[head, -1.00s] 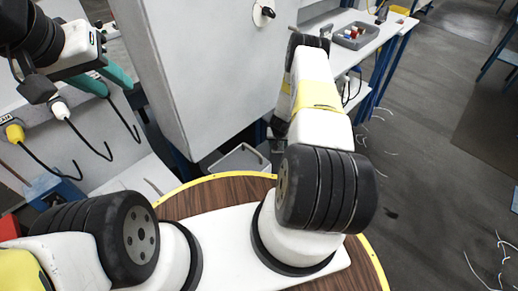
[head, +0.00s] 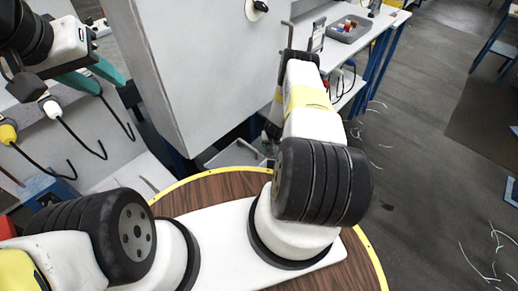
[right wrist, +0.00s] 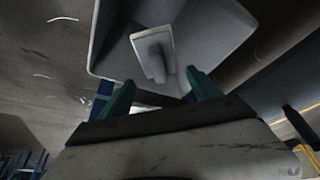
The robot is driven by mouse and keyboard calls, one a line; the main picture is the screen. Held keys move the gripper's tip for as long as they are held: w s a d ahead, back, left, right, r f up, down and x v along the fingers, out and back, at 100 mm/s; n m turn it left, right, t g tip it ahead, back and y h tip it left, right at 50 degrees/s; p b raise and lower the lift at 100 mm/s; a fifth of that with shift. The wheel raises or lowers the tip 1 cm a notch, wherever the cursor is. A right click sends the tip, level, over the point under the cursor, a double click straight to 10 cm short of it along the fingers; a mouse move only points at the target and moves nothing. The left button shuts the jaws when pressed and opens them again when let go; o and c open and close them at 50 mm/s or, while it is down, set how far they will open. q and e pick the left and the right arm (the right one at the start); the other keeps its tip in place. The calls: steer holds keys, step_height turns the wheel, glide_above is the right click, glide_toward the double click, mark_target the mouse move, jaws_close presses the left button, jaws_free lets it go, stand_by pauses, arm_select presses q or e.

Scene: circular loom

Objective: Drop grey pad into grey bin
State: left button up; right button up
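The grey bin (head: 232,156) stands low behind my base in the head view, partly hidden by my right arm. In the right wrist view the bin (right wrist: 222,38) fills the top middle, its inside facing the camera. A light grey pad with a handle-like bar (right wrist: 153,50) shows within the bin's outline, beyond the fingertips; I cannot tell whether it rests on the bottom. My right gripper (right wrist: 162,92) has its two green fingers apart with nothing visibly held; the arm hides it in the head view. My left gripper (head: 92,76) is empty with its green fingers apart, at the upper left.
A large pale grey panel (head: 205,60) stands behind the bin. Black hooks and cables (head: 88,140) hang at the left. A white bench (head: 375,28) carries a grey tray (head: 347,32) of small parts. The floor at right has scattered wire scraps (head: 378,135).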

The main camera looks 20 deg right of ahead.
steer(key=shift+o, duration=0.4)
steer(key=v, duration=0.8)
steer(key=shift+f, duration=0.1)
